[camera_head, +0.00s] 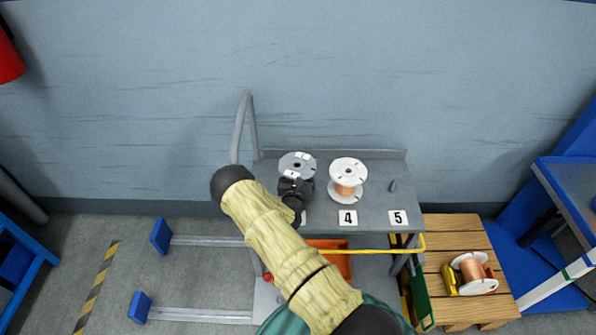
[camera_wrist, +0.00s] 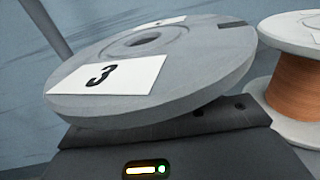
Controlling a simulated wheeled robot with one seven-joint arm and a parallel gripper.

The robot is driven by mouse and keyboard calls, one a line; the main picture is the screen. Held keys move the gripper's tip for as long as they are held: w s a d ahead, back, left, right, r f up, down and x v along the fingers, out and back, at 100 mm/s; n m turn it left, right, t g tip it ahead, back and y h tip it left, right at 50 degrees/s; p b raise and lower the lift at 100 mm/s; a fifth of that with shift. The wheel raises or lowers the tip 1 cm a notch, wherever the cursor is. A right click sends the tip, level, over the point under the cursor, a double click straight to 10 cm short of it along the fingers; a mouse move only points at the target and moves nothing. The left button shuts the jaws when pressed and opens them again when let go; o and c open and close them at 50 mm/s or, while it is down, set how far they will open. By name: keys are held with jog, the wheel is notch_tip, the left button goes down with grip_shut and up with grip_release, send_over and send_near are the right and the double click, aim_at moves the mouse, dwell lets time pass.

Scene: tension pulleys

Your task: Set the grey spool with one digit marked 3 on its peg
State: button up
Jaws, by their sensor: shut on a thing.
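The grey spool (camera_head: 297,165) shows at the middle of the head view, over the back of the grey bench. In the wrist view the grey spool (camera_wrist: 190,75) fills the middle, its top flange carrying a white label with the digit 3. My gripper (camera_head: 294,186) is shut on the spool from the front. The spool's core and lower flange are hidden behind the gripper. The flange looks tilted in the wrist view. I cannot tell whether the spool is around its peg or above it.
A white spool with copper wire (camera_head: 347,180) stands close to the right, behind label 4. A bare peg (camera_head: 393,186) stands behind label 5. Another copper spool (camera_head: 472,272) lies on a wooden pallet (camera_head: 455,228). A yellow bar (camera_head: 385,251) crosses the bench front.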

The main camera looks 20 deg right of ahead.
jog(key=shift+f+b, duration=0.45)
jog(key=shift+f, duration=0.55)
jog(key=shift+f, duration=0.3)
jog(key=shift+f, duration=0.1)
dwell(0.5)
jog(key=o, duration=1.5)
jog(key=shift+s+f, duration=0.1)
jog(key=shift+f, duration=0.05)
jog(key=shift+c, duration=0.2)
jog(key=v, duration=1.2)
jog(key=shift+r, duration=0.2)
